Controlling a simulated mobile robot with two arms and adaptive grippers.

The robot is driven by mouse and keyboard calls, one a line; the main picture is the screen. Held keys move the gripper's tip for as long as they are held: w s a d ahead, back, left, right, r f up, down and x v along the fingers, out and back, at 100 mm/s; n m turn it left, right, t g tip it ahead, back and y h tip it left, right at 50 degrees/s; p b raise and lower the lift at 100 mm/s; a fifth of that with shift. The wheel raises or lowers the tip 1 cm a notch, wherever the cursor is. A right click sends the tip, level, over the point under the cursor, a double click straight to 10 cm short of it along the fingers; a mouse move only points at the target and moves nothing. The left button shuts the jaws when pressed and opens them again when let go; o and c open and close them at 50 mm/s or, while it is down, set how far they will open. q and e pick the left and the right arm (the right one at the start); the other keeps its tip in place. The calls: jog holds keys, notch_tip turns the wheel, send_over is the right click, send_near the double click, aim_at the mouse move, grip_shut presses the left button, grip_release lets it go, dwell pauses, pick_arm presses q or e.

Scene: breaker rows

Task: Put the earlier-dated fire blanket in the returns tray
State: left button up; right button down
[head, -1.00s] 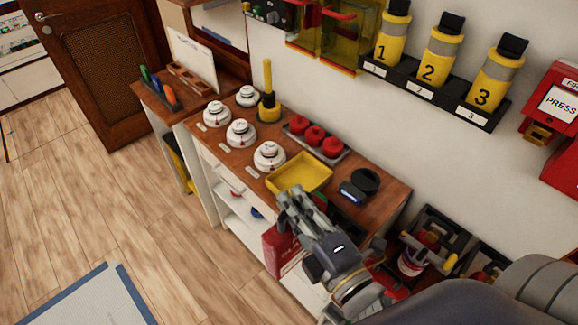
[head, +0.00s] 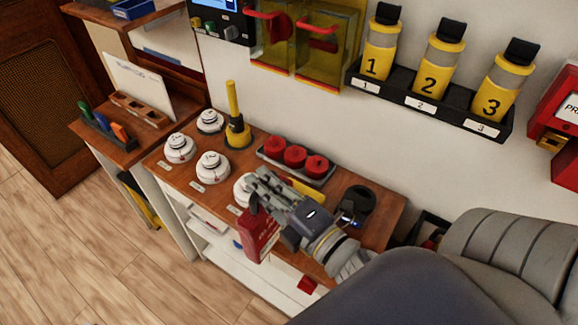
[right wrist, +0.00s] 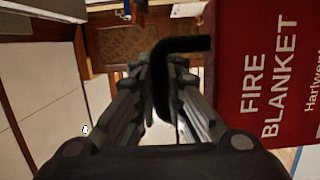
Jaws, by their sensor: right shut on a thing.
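My right gripper (head: 262,192) is shut on the black strap (right wrist: 185,45) of a red fire blanket case (head: 260,235). The case hangs below the fingers at the front edge of the wooden worktop. In the right wrist view the case (right wrist: 270,75) shows "FIRE BLANKET" in white letters; no date is readable. A yellow tray (head: 306,190) on the worktop is mostly hidden behind my right gripper; I cannot read a returns label on it. A small red piece (head: 307,285) shows below the worktop, too little to identify. My left gripper is not in view.
White round detectors (head: 213,167), a yellow-handled tool (head: 235,125) and a rack of red knobs (head: 295,157) stand on the worktop (head: 375,225). A black round object (head: 358,199) lies right of the tray. Numbered yellow cylinders (head: 435,75) hang on the wall.

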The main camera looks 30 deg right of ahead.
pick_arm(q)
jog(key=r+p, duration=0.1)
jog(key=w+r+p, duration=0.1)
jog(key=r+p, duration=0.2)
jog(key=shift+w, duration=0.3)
pick_arm(e)
jog(key=w+d+f, duration=0.4)
jog(key=w+d, duration=0.1)
jog(key=d, duration=0.4)
jog(key=shift+w+d+f, duration=0.25)
jog(key=shift+w+d, duration=0.1)
jog(key=shift+d, duration=0.05)
jog(key=shift+f, duration=0.15)
jog(key=c, duration=1.7)
grip_release()
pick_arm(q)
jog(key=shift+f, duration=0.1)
pick_arm(e)
jog(key=shift+o, duration=0.3)
jog(key=shift+s, duration=0.1)
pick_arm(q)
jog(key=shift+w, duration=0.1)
